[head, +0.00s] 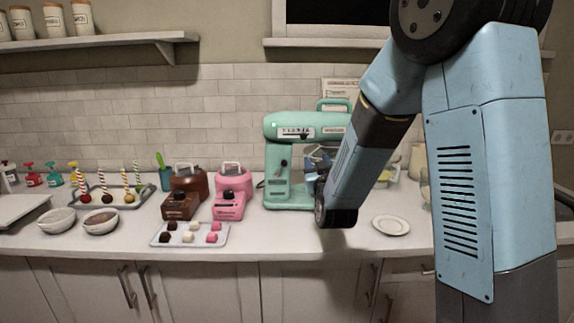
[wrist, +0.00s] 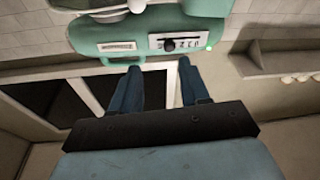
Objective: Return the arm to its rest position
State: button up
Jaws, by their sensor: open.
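My arm, light blue, reaches over the counter from the right in the head view. Its wrist end hangs in front of the teal stand mixer (head: 290,128) and hides part of it. In the head view my gripper's fingers are mostly hidden behind the arm. In the wrist view my gripper (wrist: 158,75) shows two dark blue fingers spread apart with nothing between them. The teal mixer head (wrist: 150,38) with its dial shows beyond the fingertips in that view.
On the counter (head: 300,235) stand a brown machine (head: 184,192), a pink machine (head: 231,192), a tray of small sweets (head: 160,240), two bowls (head: 58,221), a rack of striped sticks (head: 112,195) and a white plate (head: 391,225). A shelf (head: 100,42) hangs on the left wall.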

jog(key=s+d+r+m+g, duration=0.1)
jog(key=s+d+g, duration=0.3)
jog(key=s, duration=0.8)
jog(key=s+d+r+m+g+h, duration=0.1)
jog(key=s+d+g, duration=0.3)
jog(key=s, duration=0.7)
jog(key=s+d+r+g, duration=0.1)
jog(key=s+d+g, duration=0.4)
jog(key=s, duration=0.7)
jog(key=shift+s+r+m+g+h, duration=0.2)
jog(key=shift+s+m+g+h, duration=0.15)
jog(key=shift+g, duration=0.45)
